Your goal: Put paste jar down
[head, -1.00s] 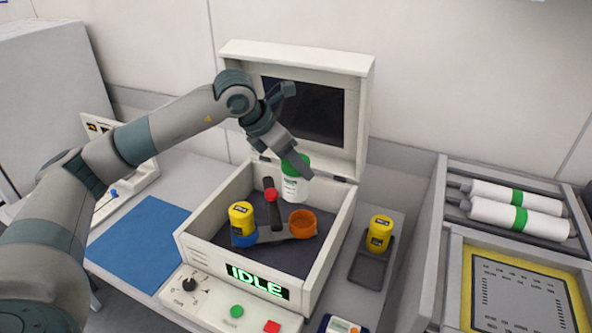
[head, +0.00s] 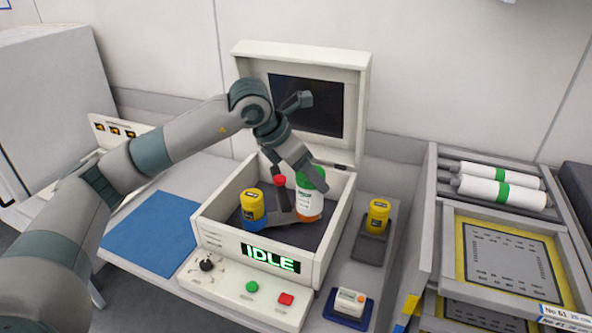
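The paste jar (head: 307,198), white with a green lid, is upright inside the open white mixer box. Its lower end is at the orange cup (head: 308,214); the cup shows around or below it, and I cannot tell how deep it sits. My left gripper (head: 312,178) comes from above and is shut on the jar at its green lid, partly hiding it. A yellow jar (head: 252,203) stands in a blue cup (head: 254,223) on the other side of the rotor arm. My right gripper is not in view.
The box's lid (head: 357,95) stands open behind; its display (head: 270,257) reads IDLE. A yellow jar (head: 377,217) stands on a dark tray (head: 369,247) to the right. A blue mat (head: 150,233) lies clear at left. A small white device (head: 350,304) sits front right.

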